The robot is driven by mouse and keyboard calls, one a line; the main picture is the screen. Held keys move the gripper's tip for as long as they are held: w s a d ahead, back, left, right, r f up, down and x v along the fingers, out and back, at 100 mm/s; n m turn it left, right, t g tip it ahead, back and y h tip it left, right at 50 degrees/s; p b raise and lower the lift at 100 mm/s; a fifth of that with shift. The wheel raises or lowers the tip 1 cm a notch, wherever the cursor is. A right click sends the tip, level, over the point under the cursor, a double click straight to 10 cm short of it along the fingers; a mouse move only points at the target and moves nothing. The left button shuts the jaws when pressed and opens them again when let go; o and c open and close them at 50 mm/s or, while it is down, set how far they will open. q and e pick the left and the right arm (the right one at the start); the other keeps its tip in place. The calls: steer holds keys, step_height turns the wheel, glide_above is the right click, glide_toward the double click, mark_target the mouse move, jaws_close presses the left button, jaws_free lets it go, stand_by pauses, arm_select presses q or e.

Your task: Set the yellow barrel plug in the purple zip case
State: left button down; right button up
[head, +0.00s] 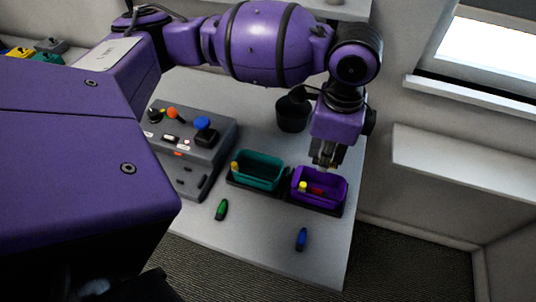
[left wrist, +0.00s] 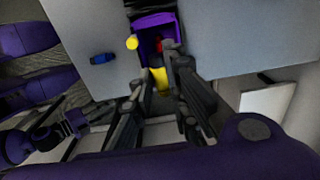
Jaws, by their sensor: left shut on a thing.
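The purple zip case (head: 344,189) is an open bin at the right of the table in the head view. It also shows at the top of the left wrist view (left wrist: 152,20). A red piece (head: 316,190) lies inside it. My left gripper (head: 327,163) points down just over the case. In the left wrist view its fingers are shut on the yellow barrel plug (left wrist: 160,79), with the case beyond it. The held plug is hard to make out in the head view. Another yellow piece (head: 303,187) shows at the case's near left side. My right gripper is not in view.
A teal case (head: 259,184) stands left of the purple one, with a yellow-orange piece at its corner. A green plug (head: 221,210) and a blue plug (head: 301,239) lie in front. A grey control box (head: 185,160) and a dark cup (head: 292,117) stand farther back.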

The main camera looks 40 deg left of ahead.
mark_target(319, 182)
arm_select(q)
step_height(319, 182, down, 10)
steer(key=shift+w+r+b, duration=0.1)
steer(key=shift+b, duration=0.3)
steer(key=shift+d+f, duration=0.1)
steer(key=shift+f, duration=0.1)
steer(key=shift+f, duration=0.4)
steer(key=c, duration=2)
jaws_free()
steer(key=shift+r, duration=0.1)
step_height(319, 182, up, 13)
steer(key=shift+r+p, duration=0.1)
steer(key=shift+p, duration=0.55)
